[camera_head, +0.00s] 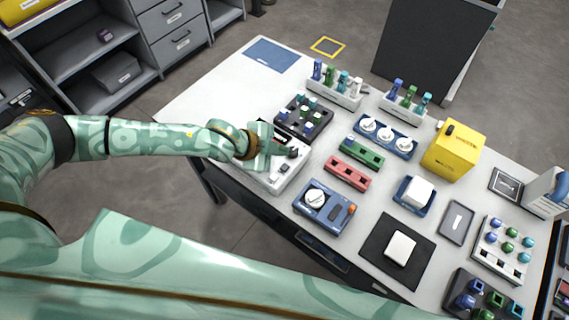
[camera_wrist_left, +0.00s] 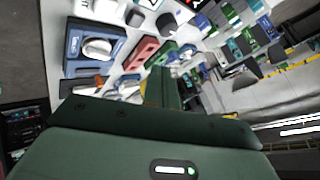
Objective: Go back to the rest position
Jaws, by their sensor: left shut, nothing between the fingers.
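My left arm comes in from the left in the head view and reaches over the table's near left side. My left gripper (camera_head: 286,148) is shut and empty, above or at the white device (camera_head: 268,182) there; I cannot tell whether they touch. In the left wrist view its closed fingers (camera_wrist_left: 165,88) point toward the table, with nothing between them. My right gripper is in neither view.
The white table (camera_head: 215,90) holds a dark rack (camera_head: 303,118), a blue device with a white dial (camera_head: 325,207), red (camera_head: 347,173) and green (camera_head: 362,152) blocks, and a yellow box (camera_head: 453,150). Grey shelves stand at the left. The table's far left is mostly clear.

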